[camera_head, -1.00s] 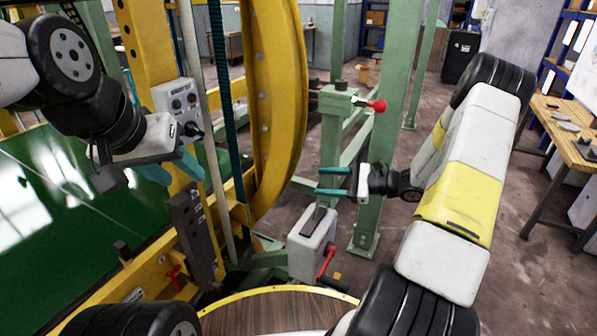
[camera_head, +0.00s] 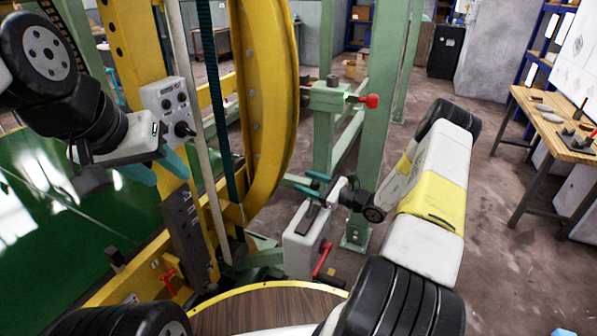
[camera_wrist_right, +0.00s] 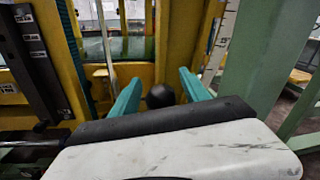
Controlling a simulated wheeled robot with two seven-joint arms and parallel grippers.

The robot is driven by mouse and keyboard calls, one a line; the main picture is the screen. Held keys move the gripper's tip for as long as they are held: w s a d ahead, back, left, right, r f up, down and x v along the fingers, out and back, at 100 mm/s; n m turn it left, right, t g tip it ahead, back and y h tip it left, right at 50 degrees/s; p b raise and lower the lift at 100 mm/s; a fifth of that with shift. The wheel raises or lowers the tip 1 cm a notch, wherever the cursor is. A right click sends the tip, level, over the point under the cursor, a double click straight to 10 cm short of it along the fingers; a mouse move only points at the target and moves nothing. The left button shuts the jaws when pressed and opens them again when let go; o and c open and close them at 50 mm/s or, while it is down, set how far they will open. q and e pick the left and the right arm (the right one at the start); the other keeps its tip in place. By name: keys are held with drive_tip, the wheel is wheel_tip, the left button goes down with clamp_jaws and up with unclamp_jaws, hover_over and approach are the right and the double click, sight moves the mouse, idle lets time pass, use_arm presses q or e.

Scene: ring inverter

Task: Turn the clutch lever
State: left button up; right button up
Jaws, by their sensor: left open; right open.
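A grey box (camera_head: 302,240) stands low in the middle of the head view, with a dark slot on top and a red-handled lever (camera_head: 322,260) on its side. My right gripper (camera_head: 313,184) is open just above this box. In the right wrist view a round black knob (camera_wrist_right: 160,96) sits between the two teal fingers, apart from both. The knob's stem is hidden, and the head view does not show the knob clearly. I cannot tell which lever is the clutch lever. My left gripper (camera_head: 171,179) is open and empty near the control panel.
A control panel (camera_head: 168,106) with a black knob is on the yellow frame. A green post (camera_head: 376,130) with a red-knobbed lever (camera_head: 369,101) stands behind my right gripper. A large yellow ring (camera_head: 265,110) is left of it. A workbench (camera_head: 556,125) is far right.

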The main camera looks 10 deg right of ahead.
drive_tip(key=shift+a, duration=0.1)
clamp_jaws()
idle(1.4)
